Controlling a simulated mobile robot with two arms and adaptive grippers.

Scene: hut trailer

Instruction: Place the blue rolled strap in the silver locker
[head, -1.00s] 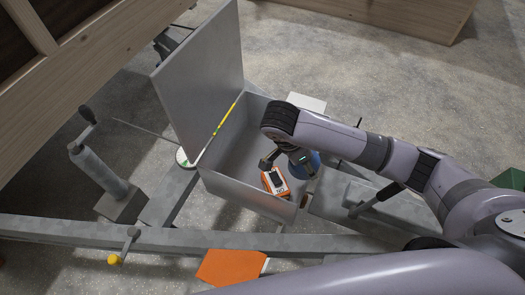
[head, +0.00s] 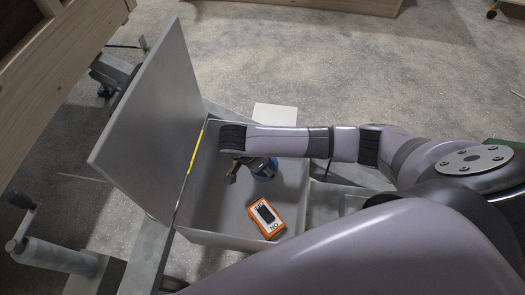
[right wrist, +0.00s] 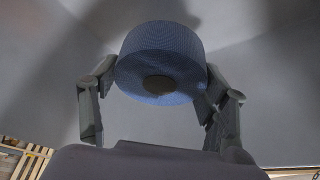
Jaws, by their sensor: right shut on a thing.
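The silver locker (head: 197,218) is an open grey metal box with its lid (head: 152,120) raised on the left side. My right gripper (head: 246,170) is inside or just over the box opening, reaching in from the right. It is shut on the blue rolled strap (head: 264,169), which is partly hidden behind the gripper in the head view. In the right wrist view the strap (right wrist: 162,52) sits between the two fingers (right wrist: 160,95), with grey box walls behind it. My left gripper is not in view.
A yellow strip (head: 195,150) runs along the hinge side. A crank handle (head: 40,235) stands at lower left. A white panel (head: 275,117) lies behind the box.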

